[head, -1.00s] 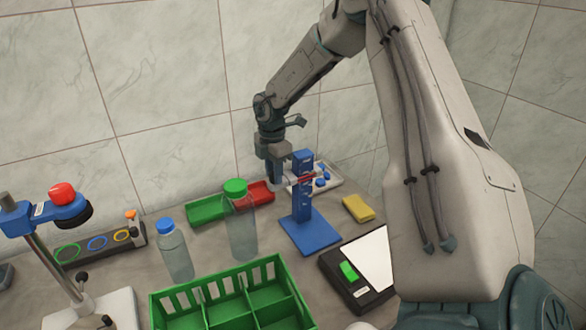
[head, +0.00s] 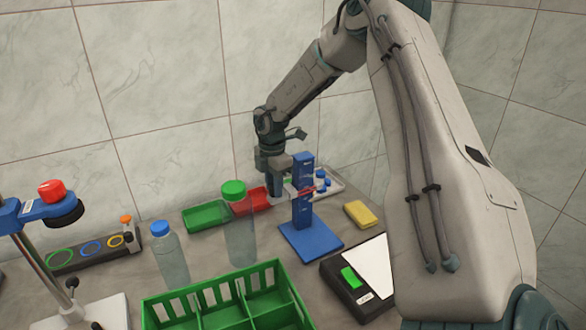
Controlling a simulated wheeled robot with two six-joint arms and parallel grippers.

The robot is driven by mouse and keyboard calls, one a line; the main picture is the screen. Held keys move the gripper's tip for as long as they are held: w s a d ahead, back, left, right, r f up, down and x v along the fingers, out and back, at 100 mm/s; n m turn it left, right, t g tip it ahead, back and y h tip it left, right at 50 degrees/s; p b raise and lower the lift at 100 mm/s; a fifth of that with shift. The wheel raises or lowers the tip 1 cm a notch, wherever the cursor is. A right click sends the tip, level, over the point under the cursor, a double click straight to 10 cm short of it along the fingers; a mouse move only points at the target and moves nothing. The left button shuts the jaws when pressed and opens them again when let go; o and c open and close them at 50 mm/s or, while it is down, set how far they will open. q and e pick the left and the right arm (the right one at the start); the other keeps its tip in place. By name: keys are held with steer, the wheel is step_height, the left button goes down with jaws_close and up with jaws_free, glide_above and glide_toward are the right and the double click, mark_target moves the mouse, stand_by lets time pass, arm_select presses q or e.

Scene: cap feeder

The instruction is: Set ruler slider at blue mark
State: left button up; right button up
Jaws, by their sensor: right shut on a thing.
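An upright blue post on a flat blue base (head: 312,240) stands on the table, and I take it for the ruler. A small slider with a red part (head: 304,189) sits partway up the post. My right gripper (head: 281,188) points down just left of the post, at the slider's height. It is shut on what appears to be the slider; the fingertips are small and partly hidden, so the grip shows poorly. No blue mark can be made out on the blue post at this size. My left gripper is out of view.
Bottles with a green cap (head: 234,187) and a blue cap (head: 160,228) stand left of the post. Green (head: 206,217) and red trays lie behind. A green crate (head: 225,285) is in front. A yellow block (head: 361,214) and a scale (head: 345,278) sit to the right.

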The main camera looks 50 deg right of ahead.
steer(key=o, duration=0.8)
steer(key=shift+c, duration=0.2)
step_height(320, 180, up, 6)
steer(key=shift+f+p, duration=0.1)
steer(key=shift+p, duration=0.6)
steer(key=shift+r, duration=1.15)
